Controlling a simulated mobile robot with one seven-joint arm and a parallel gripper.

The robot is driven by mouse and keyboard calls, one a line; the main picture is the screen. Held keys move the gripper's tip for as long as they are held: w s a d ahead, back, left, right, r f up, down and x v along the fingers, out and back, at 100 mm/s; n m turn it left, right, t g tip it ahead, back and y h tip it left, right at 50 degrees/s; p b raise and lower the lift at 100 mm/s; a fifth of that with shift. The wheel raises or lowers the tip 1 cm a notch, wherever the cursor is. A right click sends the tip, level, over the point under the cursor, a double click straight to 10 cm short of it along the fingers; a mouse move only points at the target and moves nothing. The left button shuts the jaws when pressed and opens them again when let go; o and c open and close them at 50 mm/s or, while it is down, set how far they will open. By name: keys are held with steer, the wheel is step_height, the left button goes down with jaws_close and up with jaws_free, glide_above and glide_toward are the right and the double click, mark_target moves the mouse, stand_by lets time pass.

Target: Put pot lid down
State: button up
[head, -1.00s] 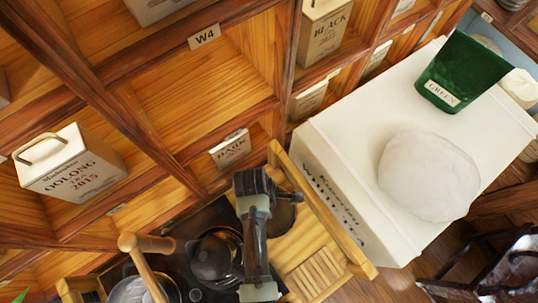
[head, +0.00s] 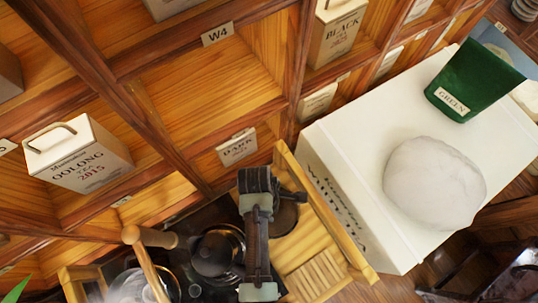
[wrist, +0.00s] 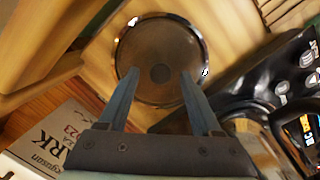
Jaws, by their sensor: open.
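The pot lid (wrist: 160,45) is round and dark, like tinted glass, with a shiny metal rim and a small dark knob at its centre. In the wrist view it lies flat on a pale wooden surface. My gripper (wrist: 160,73) is open, with one finger on each side of the knob; I cannot tell whether either finger touches the lid. In the head view the lid (head: 286,221) shows partly behind my gripper (head: 297,197), on the wooden tray (head: 303,268). A dark round pot (head: 214,255) stands left of my arm.
A black appliance with buttons (wrist: 285,75) lies right of the lid in the wrist view. A wooden handle (head: 148,262) stands at lower left. A white chest (head: 350,150) holding a pale lump (head: 435,182) and green container (head: 472,80) stands right. Shelves with tea boxes (head: 78,155) rise behind.

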step_height(320, 180, up, 11)
steer(key=a, duration=0.1)
steer(key=shift+a, duration=0.3)
stand_by(0.4)
